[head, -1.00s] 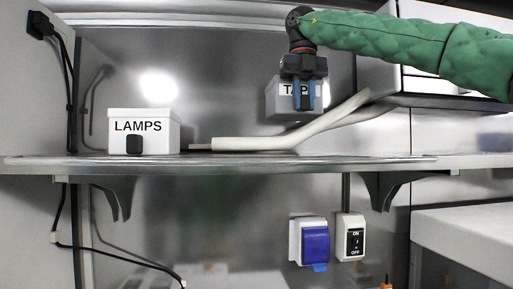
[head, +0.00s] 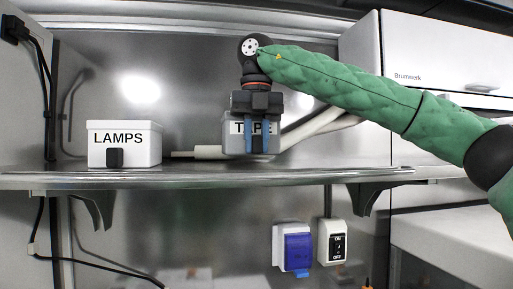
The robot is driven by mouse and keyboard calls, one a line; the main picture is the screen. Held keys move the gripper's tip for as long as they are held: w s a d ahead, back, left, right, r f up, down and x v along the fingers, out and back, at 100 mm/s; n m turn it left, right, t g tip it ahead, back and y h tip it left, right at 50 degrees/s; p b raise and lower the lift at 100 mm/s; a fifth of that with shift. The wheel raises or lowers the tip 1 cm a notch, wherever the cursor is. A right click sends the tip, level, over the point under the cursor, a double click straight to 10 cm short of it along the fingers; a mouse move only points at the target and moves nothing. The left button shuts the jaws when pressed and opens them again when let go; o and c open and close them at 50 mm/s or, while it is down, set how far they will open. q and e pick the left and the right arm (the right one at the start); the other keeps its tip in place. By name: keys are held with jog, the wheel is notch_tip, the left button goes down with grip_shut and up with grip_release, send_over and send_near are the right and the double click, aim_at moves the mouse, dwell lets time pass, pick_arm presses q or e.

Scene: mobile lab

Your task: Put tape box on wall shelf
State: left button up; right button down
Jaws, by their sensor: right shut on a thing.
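The tape box (head: 232,140), a white box lettered "TAPE", is over the wall shelf (head: 220,180) in the head view. Its front is partly hidden by my gripper. My right gripper (head: 256,148), with blue fingers, points down and is shut on the tape box. The box's bottom is close to the shelf surface; I cannot tell whether it touches. The wall shelf is a metal ledge on brackets. My left gripper is not in view.
A white box lettered "LAMPS" (head: 125,146) stands on the shelf at the left. A pale bent tube (head: 315,129) lies behind the tape box. White cabinets (head: 445,60) are at the right.

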notch_tip(320, 180, down, 2)
jog(key=shift+p, duration=0.5)
jog(key=shift+f, duration=0.2)
jog(key=c, duration=1.3)
grip_release()
jog(key=shift+f, duration=0.1)
jog(key=shift+o, duration=0.2)
jog(key=shift+r+b, duration=0.5)
jog(key=shift+r, duration=0.3)
notch_tip(320, 180, up, 9)
jog(key=shift+f+b, duration=0.1)
jog(key=shift+b, duration=1.15)
jog(key=shift+r, duration=0.9)
